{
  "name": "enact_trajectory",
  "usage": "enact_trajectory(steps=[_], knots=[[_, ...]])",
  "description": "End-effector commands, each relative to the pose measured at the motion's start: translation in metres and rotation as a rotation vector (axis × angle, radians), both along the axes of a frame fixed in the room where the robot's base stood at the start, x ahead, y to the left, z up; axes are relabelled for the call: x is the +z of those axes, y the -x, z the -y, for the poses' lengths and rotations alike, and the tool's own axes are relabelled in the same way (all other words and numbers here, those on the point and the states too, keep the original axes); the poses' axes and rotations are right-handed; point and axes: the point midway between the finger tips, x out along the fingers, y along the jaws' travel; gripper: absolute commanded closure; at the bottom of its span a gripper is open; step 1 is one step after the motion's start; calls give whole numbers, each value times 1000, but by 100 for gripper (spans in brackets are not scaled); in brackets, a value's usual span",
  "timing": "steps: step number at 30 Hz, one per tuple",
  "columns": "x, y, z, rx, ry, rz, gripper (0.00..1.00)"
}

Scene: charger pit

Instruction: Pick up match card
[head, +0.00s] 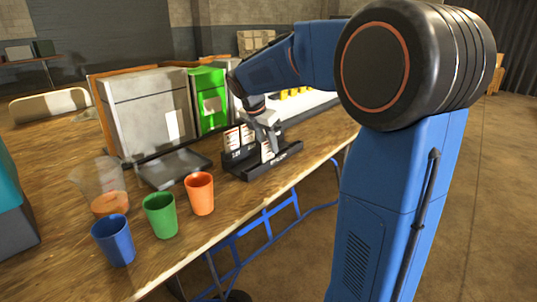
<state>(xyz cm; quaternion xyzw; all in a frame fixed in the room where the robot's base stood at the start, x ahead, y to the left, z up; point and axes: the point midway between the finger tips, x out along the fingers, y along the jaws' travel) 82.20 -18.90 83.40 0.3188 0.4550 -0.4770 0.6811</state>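One match card (232,139) stands at the left of the holder. Another card (267,150) stands nearer the front, directly below my gripper. My gripper (268,136) points down over the holder, with its fingers at the top of this front card. The fingers are small and partly overlap the cards, so I cannot tell whether they are open or touch a card.
Blue (114,240), green (160,215) and orange (200,194) cups stand along the table's front edge. A clear jug (100,181) and a dark tray (174,169) stand behind them. Grey (150,110) and green (208,100) boxes stand behind the holder. The table front by the holder is clear.

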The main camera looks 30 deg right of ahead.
Motion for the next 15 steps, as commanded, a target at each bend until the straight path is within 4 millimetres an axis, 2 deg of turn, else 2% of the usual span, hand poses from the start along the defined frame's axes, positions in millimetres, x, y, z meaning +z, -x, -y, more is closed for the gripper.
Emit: enact_trajectory(steps=[4, 5, 8, 15], knots=[[0, 0, 0, 0, 0, 0, 72], [0, 0, 0, 0, 0, 0, 77], [0, 0, 0, 0, 0, 0, 100], [0, 0, 0, 0, 0, 0, 100]])
